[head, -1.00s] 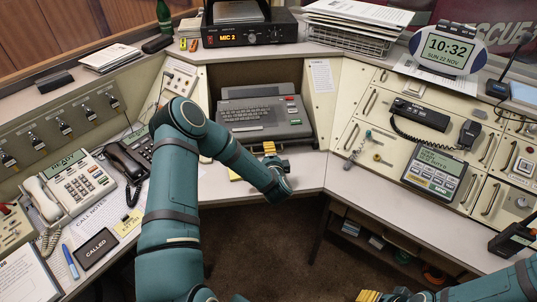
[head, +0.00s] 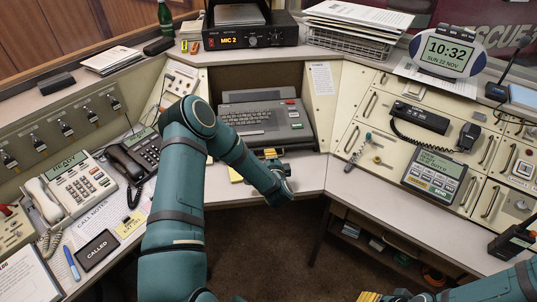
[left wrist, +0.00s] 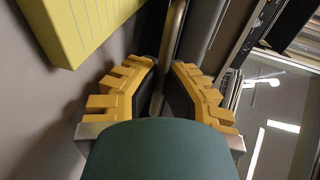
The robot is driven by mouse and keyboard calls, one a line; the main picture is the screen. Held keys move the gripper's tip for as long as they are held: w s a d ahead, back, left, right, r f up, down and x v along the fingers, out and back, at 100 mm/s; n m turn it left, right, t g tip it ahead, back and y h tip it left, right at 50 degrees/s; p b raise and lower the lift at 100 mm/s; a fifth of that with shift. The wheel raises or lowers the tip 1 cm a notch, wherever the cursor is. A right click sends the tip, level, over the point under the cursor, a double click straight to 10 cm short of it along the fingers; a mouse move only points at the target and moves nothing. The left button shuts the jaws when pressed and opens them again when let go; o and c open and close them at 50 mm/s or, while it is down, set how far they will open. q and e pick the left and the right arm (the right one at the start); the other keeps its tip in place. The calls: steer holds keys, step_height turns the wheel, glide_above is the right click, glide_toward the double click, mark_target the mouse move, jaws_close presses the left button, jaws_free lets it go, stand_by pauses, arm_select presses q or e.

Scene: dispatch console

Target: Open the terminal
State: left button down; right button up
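The terminal (head: 265,122) is a dark grey unit with a keyboard, red and green keys at its right, sitting in the central recess of the console. My left gripper (head: 271,155) is at its front edge, reached from the left with the arm bent across. In the left wrist view, my left gripper's yellow fingers (left wrist: 166,70) close on a metal bar handle (left wrist: 176,30), one finger on each side. My arm hides part of the terminal's front. My right gripper (head: 370,297) shows only as yellow tips at the bottom edge; its opening is cut off.
A yellow pad (head: 235,174) lies on the desk just left of my left gripper and looms close in the left wrist view (left wrist: 85,28). Phones (head: 80,190) stand left. A radio panel (head: 434,175) is at right.

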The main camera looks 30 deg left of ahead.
arm_select(q)
steer(key=s+d, duration=0.1)
steer(key=d+f, duration=0.1)
steer(key=shift+s+d+f+h+p, duration=0.1)
steer(key=shift+s+d+h+p, duration=0.2)
steer(key=shift+s+d+p, duration=0.1)
steer(key=shift+s+d+r, duration=0.2)
steer(key=shift+s, duration=0.3)
steer(key=c, duration=1.1)
jaws_free()
steer(key=shift+a, duration=0.25)
steer(key=shift+o, duration=0.2)
steer(key=shift+v, duration=4.05)
steer(key=shift+w+d+r, duration=0.1)
steer(key=shift+w+d, duration=0.05)
